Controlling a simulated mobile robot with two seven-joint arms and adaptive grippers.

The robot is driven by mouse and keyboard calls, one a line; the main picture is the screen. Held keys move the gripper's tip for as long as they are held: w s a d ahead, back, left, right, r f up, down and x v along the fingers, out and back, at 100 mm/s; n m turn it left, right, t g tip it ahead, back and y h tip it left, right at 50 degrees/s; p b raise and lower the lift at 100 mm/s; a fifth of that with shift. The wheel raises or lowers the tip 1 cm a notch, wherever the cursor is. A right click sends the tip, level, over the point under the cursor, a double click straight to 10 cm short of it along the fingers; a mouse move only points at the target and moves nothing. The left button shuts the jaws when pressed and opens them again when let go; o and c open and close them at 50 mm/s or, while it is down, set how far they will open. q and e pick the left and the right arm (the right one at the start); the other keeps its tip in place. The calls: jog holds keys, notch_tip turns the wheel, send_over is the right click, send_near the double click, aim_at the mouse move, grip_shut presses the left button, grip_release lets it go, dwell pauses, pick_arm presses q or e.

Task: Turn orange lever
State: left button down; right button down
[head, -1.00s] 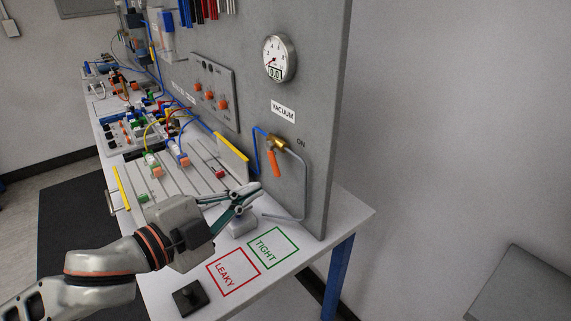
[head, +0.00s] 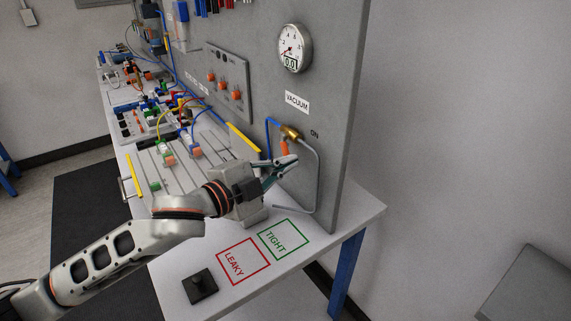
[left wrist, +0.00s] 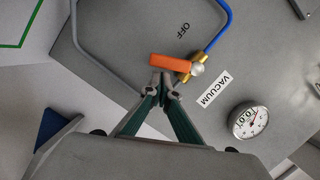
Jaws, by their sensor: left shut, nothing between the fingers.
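The orange lever (head: 285,148) hangs down from a brass valve (head: 291,132) on the grey upright panel, partly hidden by my gripper in the head view. In the left wrist view the orange lever (left wrist: 171,63) lies across just beyond my fingertips, joined to the brass valve (left wrist: 194,70). My left gripper (head: 290,163) is shut and empty, with its tips close to the lever's lower end. It also shows in the left wrist view (left wrist: 163,84); I cannot tell whether the tips touch the lever. My right gripper is not in view.
A blue hose (head: 268,140) and a grey tube (head: 317,175) run from the valve. The vacuum gauge (head: 294,48) is above it. The table (head: 345,215) holds red LEAKY and green TIGHT squares and a black block (head: 199,286).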

pick_arm(q)
jog(key=shift+w, duration=0.1)
dwell(0.3)
jog(key=shift+w+a+f+m+p, duration=0.15)
jog(key=shift+m+p, duration=0.25)
jog(key=shift+p, duration=0.3)
